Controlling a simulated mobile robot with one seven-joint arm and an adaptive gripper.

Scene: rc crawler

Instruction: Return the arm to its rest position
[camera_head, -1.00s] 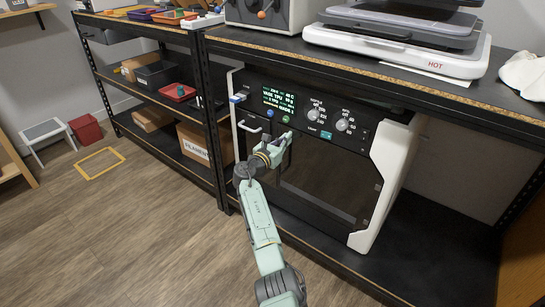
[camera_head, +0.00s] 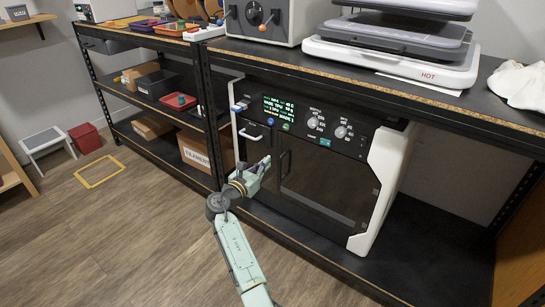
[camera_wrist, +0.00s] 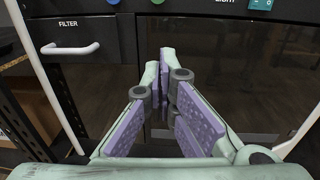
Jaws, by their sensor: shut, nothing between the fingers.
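My gripper (camera_head: 264,165) is in front of the lower left part of a black and white machine (camera_head: 325,165) on the bench's lower shelf. In the wrist view my gripper (camera_wrist: 160,65) is shut, its pale green fingers with purple pads meeting at the tips with nothing between them. Past the fingertips is the machine's dark door (camera_wrist: 215,75). A drawer marked FILTER with a white handle (camera_wrist: 70,48) is to the left. The gripper appears apart from the machine, though the exact gap is hard to tell.
The black bench top (camera_head: 270,57) overhangs the machine and carries a heat press marked HOT (camera_head: 400,45). A shelf rack with bins and a FILAMENT box (camera_head: 193,150) stands to the left. The wooden floor (camera_head: 120,240) at the front left is clear.

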